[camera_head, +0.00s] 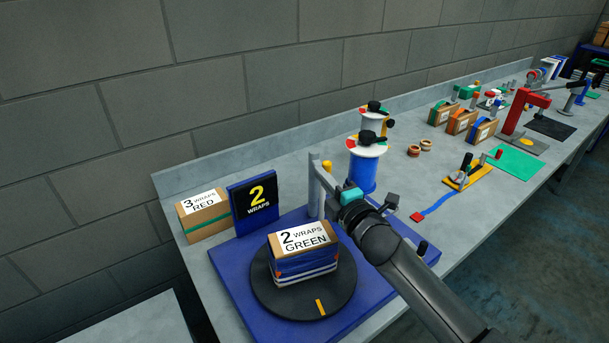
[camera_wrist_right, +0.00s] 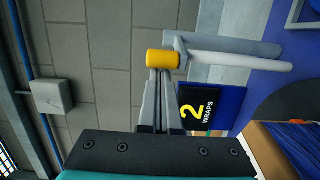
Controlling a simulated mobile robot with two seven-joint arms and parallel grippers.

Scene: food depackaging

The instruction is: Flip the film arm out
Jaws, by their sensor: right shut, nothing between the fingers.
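The film arm shows as a grey post (camera_head: 314,186) with a yellow knob (camera_head: 327,164) near its top, at the back of the blue wrapping base (camera_head: 228,274). In the right wrist view the yellow knob (camera_wrist_right: 163,60) sits at the end of a grey bar, beside a pale rod (camera_wrist_right: 240,62). My right gripper (camera_head: 328,176) is shut and empty, its fingertips (camera_wrist_right: 160,76) at the knob; whether they touch it I cannot tell. A box labelled "2 wraps green" (camera_head: 304,240), wrapped in blue and white film, sits on the black turntable (camera_head: 265,292). My left gripper is out of view.
A blue "2 wraps" sign (camera_head: 252,203) and a "3 wraps red" box (camera_head: 203,216) stand left of the film arm. A blue film roll (camera_head: 364,172) stands behind my right gripper. Several cartons and tools line the bench farther right.

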